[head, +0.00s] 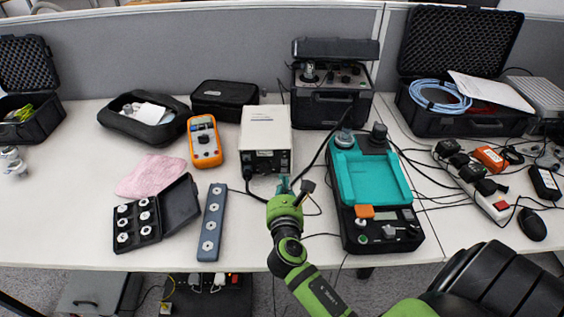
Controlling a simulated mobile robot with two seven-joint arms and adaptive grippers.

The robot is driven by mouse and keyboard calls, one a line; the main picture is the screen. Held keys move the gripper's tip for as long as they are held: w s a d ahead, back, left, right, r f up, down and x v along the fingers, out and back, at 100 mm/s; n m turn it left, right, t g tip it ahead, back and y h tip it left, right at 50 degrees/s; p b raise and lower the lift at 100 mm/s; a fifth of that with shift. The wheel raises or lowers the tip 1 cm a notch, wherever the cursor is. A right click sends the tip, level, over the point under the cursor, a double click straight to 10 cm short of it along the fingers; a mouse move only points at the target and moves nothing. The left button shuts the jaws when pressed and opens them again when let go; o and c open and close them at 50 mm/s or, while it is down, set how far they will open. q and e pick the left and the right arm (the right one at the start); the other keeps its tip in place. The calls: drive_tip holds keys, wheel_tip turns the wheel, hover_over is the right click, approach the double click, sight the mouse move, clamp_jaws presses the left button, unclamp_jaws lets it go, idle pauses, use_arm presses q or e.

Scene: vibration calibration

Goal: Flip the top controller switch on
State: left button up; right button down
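A pale box-shaped controller (265,130) stands upright at the middle of the table. Its front panel (267,161) faces me and carries small dark fittings. The switch itself is too small to make out, and so is its position. My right gripper (293,186) is just in front of and below this panel, near its lower right. The gripper is small and seen from behind, so I cannot tell its opening or whether it touches the panel. No object shows in it. My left gripper is not in view.
A teal-and-black calibrator (371,181) stands close on the right, with cables around it. A grey-blue strip (212,222), an open black case (138,219), a pink cloth (152,176) and an orange multimeter (205,142) lie left. A black case (331,103) stands behind.

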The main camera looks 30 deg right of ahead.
sight(282, 157)
drive_tip(key=x, duration=0.8)
drive_tip(key=shift+w+d, duration=0.25)
drive_tip(key=shift+w, duration=0.15)
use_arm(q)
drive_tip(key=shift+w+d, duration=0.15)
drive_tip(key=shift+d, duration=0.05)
